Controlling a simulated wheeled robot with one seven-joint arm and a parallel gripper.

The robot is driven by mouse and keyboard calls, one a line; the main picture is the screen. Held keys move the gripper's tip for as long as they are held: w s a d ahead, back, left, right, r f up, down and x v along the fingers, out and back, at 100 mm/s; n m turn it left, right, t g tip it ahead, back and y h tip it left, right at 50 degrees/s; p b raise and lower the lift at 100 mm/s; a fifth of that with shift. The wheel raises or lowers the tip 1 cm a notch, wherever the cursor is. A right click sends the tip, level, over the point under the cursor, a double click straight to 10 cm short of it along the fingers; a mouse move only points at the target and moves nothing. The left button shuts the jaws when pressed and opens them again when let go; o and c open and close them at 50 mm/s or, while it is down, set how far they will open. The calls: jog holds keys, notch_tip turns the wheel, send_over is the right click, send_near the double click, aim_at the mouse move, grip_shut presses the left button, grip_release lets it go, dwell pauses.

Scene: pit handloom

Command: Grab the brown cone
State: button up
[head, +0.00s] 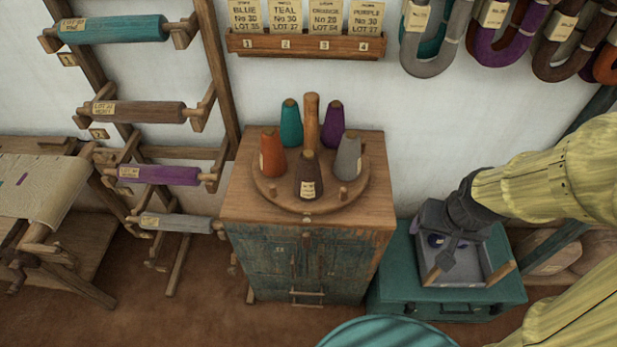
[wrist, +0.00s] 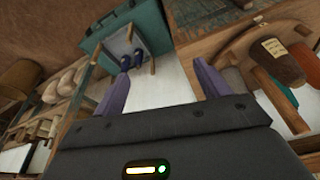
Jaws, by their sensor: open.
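The brown cone (head: 308,176) stands upright at the front of a round wooden turntable (head: 293,205) on top of a cabinet, with a pale label on its side. It also shows at the upper right in the wrist view (wrist: 277,62), partly out past the right finger. My gripper (head: 443,257) hangs over the grey tray on the teal chest, to the right of and lower than the cone in the head view. In the wrist view its two purple-grey fingers (wrist: 160,78) are apart with nothing between them. The cone is clear of my gripper.
An orange cone (head: 272,152), teal cone (head: 291,123), purple cone (head: 332,124) and grey cone (head: 347,157) stand around a wooden post (head: 311,122). The cabinet (head: 300,265) is left of the teal chest (head: 400,295). The tray (head: 490,255) holds dark purple items. Yarn hanks hang above.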

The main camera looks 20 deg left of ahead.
jog(key=w+a+f+t+y+b, duration=0.1)
jog(key=w+a+f+t+b, duration=0.2)
jog(key=w+a, duration=0.5)
jog(key=t+b, duration=0.5)
jog(key=t, duration=0.6)
send_near(305, 166)
jog(key=shift+h, duration=0.3)
jog(key=s, duration=0.5)
jog(key=shift+a, duration=0.1)
jog(key=shift+w, duration=0.1)
jog(key=w+p, duration=0.1)
jog(key=w, duration=0.4)
jog(key=w+p, duration=0.2)
jog(key=w, duration=0.4)
jog(key=shift+w+a+f+p, duration=0.2)
jog(key=shift+p, duration=0.1)
jog(key=shift+w+f, duration=0.15)
jog(key=shift+w, duration=0.3)
